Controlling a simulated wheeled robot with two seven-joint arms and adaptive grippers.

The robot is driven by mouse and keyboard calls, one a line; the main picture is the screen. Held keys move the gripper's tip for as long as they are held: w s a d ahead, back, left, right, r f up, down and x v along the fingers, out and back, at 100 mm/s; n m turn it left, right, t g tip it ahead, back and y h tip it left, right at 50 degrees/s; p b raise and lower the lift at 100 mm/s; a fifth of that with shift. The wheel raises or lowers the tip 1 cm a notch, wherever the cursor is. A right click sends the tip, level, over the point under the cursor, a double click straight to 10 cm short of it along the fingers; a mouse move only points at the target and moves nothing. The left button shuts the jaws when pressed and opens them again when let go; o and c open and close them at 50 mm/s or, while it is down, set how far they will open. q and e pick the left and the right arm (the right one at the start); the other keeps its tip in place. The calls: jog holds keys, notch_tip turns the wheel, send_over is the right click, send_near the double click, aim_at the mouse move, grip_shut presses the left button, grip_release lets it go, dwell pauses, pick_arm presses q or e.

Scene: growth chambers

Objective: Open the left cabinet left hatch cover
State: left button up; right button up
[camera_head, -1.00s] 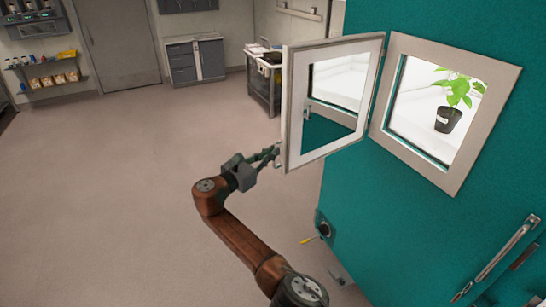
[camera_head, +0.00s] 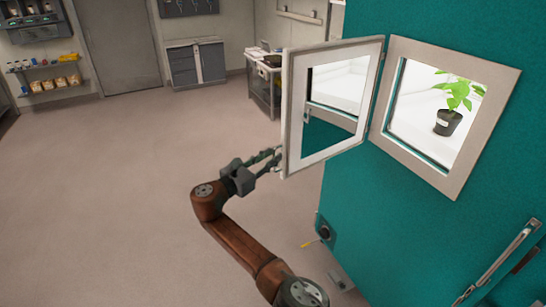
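The teal cabinet (camera_head: 390,220) fills the right side. Its window hatch has a pale frame (camera_head: 483,137), and a potted green plant (camera_head: 449,121) shows inside. The hatch cover (camera_head: 292,110), a pale frame with a glass pane, is hinged at the opening's left edge and stands swung well out to the left. I cannot tell whether the fingertips touch the cover.
Long metal handles (camera_head: 505,262) stick out from the cabinet at lower right. A cart (camera_head: 263,85) stands behind the cover. A grey drawer unit (camera_head: 197,62) and a shelf (camera_head: 45,66) are at the far wall. The floor (camera_head: 110,190) on the left is clear.

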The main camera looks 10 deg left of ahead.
jog(key=v, duration=1.1)
jog(key=shift+s+a, duration=0.25)
